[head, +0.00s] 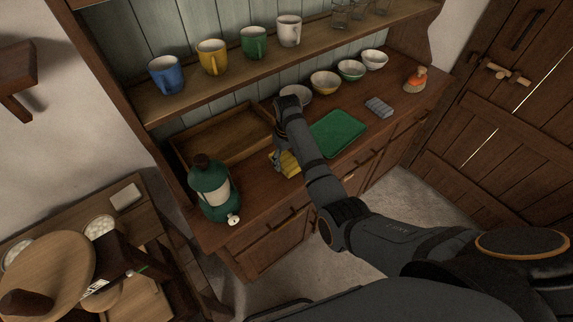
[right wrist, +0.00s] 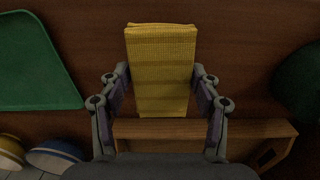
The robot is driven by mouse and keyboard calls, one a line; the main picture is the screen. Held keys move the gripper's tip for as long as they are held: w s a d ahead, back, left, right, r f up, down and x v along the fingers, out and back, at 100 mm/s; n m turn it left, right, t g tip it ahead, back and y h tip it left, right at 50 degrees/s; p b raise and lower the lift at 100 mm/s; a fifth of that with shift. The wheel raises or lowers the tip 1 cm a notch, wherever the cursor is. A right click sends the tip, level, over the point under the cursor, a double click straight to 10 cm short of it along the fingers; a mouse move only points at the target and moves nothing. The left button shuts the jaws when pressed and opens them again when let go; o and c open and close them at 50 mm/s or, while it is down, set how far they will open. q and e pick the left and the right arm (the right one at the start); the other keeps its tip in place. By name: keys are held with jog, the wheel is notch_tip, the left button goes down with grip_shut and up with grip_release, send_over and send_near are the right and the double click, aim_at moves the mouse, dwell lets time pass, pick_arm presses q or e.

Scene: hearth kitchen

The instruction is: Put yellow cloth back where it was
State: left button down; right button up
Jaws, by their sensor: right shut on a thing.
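The yellow cloth (head: 287,164) is a folded, ribbed cloth on or just above the dresser's wooden counter, between the green tray and the green dispenser. It shows upright in the middle of the right wrist view (right wrist: 161,70). My right gripper (head: 279,155) is shut on the cloth, with one finger on each side of it in the right wrist view (right wrist: 161,88). In the head view my arm partly hides the cloth. I cannot tell whether the cloth touches the counter. My left gripper is not in view.
A green tray (head: 338,133) lies right of the cloth. A wooden tray (head: 222,135) lies behind it, and a green dispenser (head: 213,190) stands at left. Several bowls line the back, including a yellow one (head: 325,83). A grey sponge (head: 379,107) and orange brush (head: 415,80) are at right.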

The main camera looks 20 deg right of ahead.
aim_at(286, 159)
jog(key=shift+w+f, duration=0.2)
notch_tip(286, 159, down, 3)
jog(key=shift+r, duration=0.15)
jog(key=shift+f, duration=0.2)
jog(key=o, duration=1)
jog(key=shift+f, duration=0.1)
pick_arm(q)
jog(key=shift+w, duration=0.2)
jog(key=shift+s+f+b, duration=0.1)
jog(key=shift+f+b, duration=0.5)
pick_arm(e)
notch_tip(286, 159, up, 12)
jog(key=shift+r, duration=0.15)
